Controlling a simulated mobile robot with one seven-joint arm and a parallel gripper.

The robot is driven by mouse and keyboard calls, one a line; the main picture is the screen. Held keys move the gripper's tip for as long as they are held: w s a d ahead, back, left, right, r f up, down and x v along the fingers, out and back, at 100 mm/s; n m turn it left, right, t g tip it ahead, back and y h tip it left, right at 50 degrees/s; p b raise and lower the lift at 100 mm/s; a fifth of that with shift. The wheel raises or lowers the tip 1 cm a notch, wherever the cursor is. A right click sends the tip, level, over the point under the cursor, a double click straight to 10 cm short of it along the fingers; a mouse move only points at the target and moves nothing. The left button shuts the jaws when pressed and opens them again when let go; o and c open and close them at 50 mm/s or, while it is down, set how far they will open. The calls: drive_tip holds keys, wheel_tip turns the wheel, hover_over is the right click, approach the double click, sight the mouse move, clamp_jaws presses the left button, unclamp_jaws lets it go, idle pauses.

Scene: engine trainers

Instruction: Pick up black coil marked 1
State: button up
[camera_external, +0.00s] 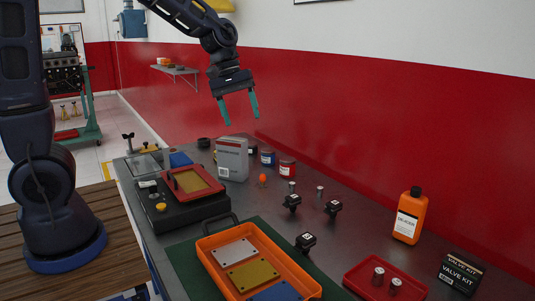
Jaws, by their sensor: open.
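Several small black coils with pale marks sit on the dark workbench (345,240). One coil (292,203) is right of the bench's middle, a second coil (333,208) is just right of it, and a third coil (306,242) is nearer the camera beside the orange tray. The marks are too small for me to tell which reads 1. My gripper (242,120) points down with its two teal fingers apart. It is empty, high above the back of the bench, to the upper left of the coils and well clear of them.
The orange tray (209,258) holds coloured plates on a green mat. A grey box (232,158) stands below my gripper, with small cans (287,167) beside it. An orange bottle (410,215), a red tray (357,278) and a valve kit box (461,272) are at right. A red wall backs the bench.

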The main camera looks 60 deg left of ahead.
drive_tip(key=w+d+f+n+g, duration=0.15)
drive_tip(key=w+f+n, duration=0.25)
drive_tip(key=w+f, duration=0.45)
drive_tip(key=n+h, duration=0.1)
drive_tip(key=n, duration=0.3)
approach(293, 196)
drive_tip(key=f, duration=0.2)
drive_tip(key=shift+d+x, duration=0.2)
drive_tip(key=shift+x, duration=2.45)
drive_tip(key=shift+d+x, duration=0.15)
drive_tip(key=shift+x, duration=2.45)
drive_tip(key=shift+r, duration=0.15)
drive_tip(key=c, duration=0.9)
